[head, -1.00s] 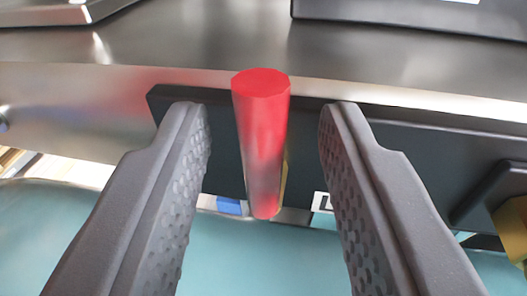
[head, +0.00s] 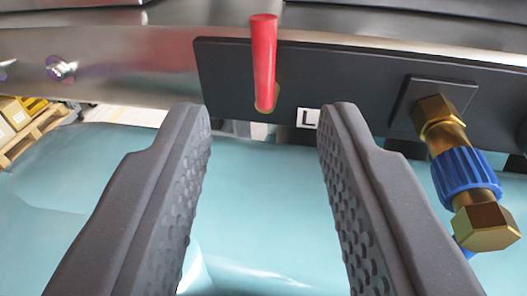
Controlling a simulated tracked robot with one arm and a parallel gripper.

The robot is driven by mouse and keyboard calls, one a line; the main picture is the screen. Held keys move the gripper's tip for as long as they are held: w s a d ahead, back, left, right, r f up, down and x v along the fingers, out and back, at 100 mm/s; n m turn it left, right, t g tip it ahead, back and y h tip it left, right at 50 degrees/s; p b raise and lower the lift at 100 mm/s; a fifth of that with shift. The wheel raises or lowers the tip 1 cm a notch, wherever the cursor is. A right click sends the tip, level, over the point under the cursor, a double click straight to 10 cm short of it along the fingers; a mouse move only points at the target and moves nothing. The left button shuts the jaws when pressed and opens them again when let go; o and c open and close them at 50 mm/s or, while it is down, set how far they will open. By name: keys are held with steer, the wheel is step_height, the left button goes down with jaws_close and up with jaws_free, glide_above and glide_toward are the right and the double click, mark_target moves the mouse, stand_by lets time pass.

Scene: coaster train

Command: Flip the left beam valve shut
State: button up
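A red lever handle (head: 263,62) stands upright on a black plate (head: 225,85) fixed to the metal beam. Its lower end meets a small brass part (head: 267,101). A white label with the letter L (head: 307,118) is at the plate's lower edge, right of the lever. My gripper (head: 264,112) is open and empty. Its two dark textured fingers are spread apart below the lever in the picture, and the lever's lower end lies above the gap between the fingertips. No contact shows.
A brass fitting with a blue ring (head: 467,173) sticks out at the right of the plate. A bolt (head: 61,68) sits on the metal beam (head: 130,60) at left. A teal surface (head: 80,170) lies below. Boxes on a pallet (head: 22,120) show at far left.

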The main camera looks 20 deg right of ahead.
steer(key=shift+v, duration=2.8)
steer(key=s+d+n+y, duration=0.2)
steer(key=s+n+y, duration=0.3)
steer(key=s, duration=0.5)
steer(key=shift+d+f+y, duration=0.25)
steer(key=shift+f+y, duration=0.2)
steer(key=shift+y, duration=0.65)
